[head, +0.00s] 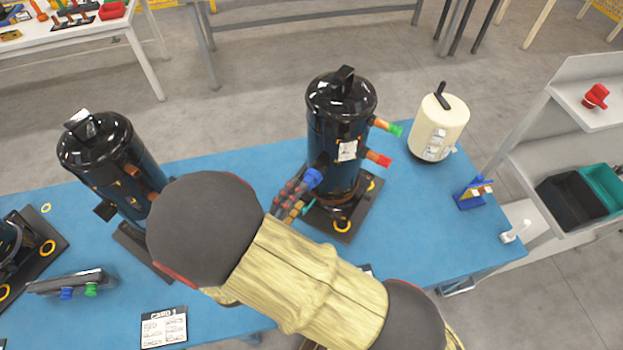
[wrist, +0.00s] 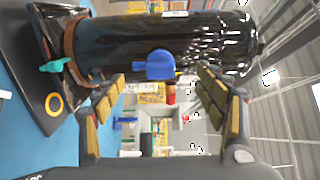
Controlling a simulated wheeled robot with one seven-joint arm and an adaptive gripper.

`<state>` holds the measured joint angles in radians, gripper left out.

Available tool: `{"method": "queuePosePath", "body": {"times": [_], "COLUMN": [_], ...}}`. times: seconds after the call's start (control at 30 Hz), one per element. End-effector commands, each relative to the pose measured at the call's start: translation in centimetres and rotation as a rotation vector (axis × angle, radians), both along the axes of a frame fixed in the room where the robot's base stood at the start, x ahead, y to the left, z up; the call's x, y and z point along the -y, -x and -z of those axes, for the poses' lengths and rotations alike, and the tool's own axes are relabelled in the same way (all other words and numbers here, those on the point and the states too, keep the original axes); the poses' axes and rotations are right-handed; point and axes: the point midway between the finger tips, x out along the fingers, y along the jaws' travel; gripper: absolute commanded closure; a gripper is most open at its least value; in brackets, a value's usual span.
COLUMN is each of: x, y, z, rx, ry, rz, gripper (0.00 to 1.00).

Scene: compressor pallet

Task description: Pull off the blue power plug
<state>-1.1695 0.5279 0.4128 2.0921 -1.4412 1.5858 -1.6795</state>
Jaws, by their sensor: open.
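The blue power plug (head: 313,177) sits on the side of the middle black compressor (head: 325,138). In the wrist view the plug (wrist: 160,65) lies against the compressor's dark, shiny body (wrist: 110,47), which appears lying sideways. My gripper (head: 292,197) is at the plug's lower left in the head view. In the wrist view the fingers of my gripper (wrist: 160,80) are spread apart, one on each side of the plug, with clear gaps. Nothing is held. My arm covers part of the table in front of the compressor.
The compressor stands on a dark base plate (head: 352,222) on the blue table (head: 420,225). Orange-green (head: 386,126) and red (head: 378,158) fittings stick out at its right. A teal valve (wrist: 57,66) is near its foot. Another compressor (head: 110,160) stands left, a cream canister (head: 438,128) right.

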Motion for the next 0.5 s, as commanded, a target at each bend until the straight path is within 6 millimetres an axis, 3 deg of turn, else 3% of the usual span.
{"method": "queuePosePath", "body": {"times": [0.2, 0.5], "x": [1.6, 2.7], "y": [-2.5, -4.5], "z": [-0.3, -0.1], "rx": [-0.001, -0.001], "ry": [0.002, -0.001], "rz": [0.003, 0.001], "gripper": [0.29, 0.29]}}
